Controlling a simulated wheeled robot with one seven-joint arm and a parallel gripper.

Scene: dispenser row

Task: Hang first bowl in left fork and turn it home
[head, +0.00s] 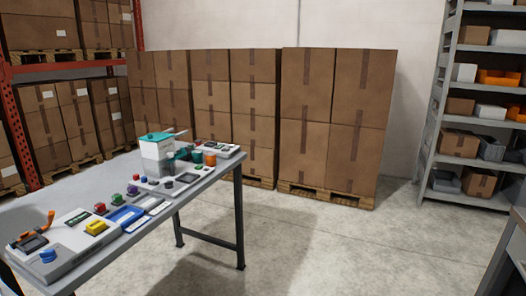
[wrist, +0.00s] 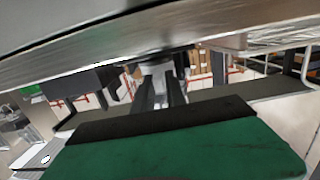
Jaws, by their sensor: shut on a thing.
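In the wrist view my gripper (wrist: 162,92) shows as two dark fingers, close together in the middle. They are shut on a pale grey thing (wrist: 156,68), mostly hidden; I cannot tell whether it is the first bowl. A large silvery grey surface (wrist: 100,42) spans the top, just above the fingertips. A green block with a black edge (wrist: 180,150) fills the bottom. My gripper does not show in the head view. There, a white dispenser-like unit with a teal lid (head: 157,145) stands on the table. I cannot make out a fork or bowl for certain.
The grey table (head: 178,200) carries a blue tray (head: 125,215), a yellow block (head: 97,227), several coloured knobs and an orange-handled device (head: 38,236). Stacked cartons (head: 335,120) stand behind, and a shelf rack (head: 435,100) is at right. The floor (head: 300,245) right of the table is clear.

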